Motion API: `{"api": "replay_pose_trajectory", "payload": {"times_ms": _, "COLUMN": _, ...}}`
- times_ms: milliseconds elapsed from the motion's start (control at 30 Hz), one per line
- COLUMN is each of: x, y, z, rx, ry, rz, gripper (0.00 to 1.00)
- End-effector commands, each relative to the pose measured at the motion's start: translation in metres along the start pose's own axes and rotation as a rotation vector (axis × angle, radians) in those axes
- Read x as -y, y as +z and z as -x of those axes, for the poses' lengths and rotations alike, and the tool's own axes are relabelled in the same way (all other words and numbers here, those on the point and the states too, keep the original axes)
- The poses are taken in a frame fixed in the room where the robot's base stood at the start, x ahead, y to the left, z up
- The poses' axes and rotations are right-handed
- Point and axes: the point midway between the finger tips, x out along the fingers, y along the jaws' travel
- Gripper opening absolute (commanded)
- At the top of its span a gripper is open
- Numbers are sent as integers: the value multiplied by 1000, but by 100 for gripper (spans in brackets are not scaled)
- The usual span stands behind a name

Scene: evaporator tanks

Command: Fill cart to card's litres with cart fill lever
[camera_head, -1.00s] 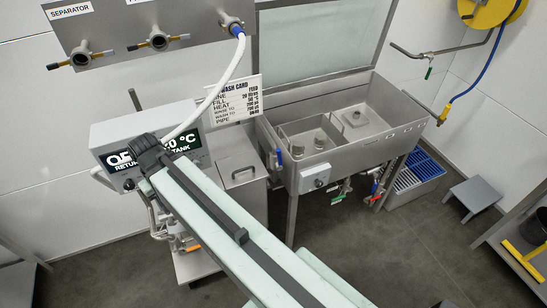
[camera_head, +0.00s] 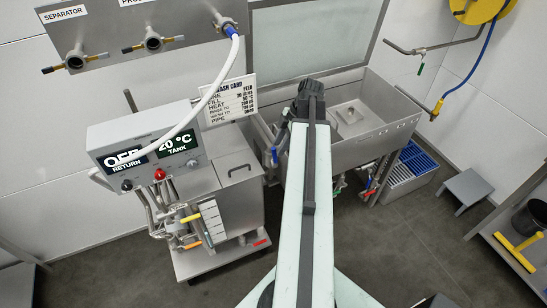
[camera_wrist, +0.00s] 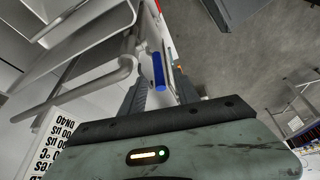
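The steel cart (camera_head: 239,202) stands left of the basin in the head view, with a white scale (camera_head: 212,221) on its front. Its display box (camera_head: 150,146) reads OFF for return and 20 °C for tank. The white wash card (camera_head: 229,102) hangs behind the box; its litres figure is too small to read surely. A blue-handled lever (camera_head: 274,157) sits between cart and basin; which lever fills the cart I cannot tell. In the wrist view my gripper (camera_wrist: 163,80) has its fingers apart, with a blue handle (camera_wrist: 159,70) beyond them, apparently not gripped.
The steel basin (camera_head: 400,130) stands right of the cart, partly behind my arm. A wall panel (camera_head: 150,30) with valve ports holds a white hose (camera_head: 205,105). A grey step stool (camera_head: 474,188) and blue-white crate (camera_head: 407,172) stand right. Floor between is clear.

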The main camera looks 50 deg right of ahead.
Motion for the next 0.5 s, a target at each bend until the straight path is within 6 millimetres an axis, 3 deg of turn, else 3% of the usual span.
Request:
{"api": "replay_pose_trajectory", "payload": {"times_ms": 167, "x": 0, "y": 1, "z": -18, "rx": 1, "ry": -1, "rz": 1, "gripper": 38}}
{"api": "replay_pose_trajectory", "payload": {"times_ms": 500, "x": 0, "y": 2, "z": -76, "rx": 1, "ry": -2, "rz": 1, "gripper": 38}}
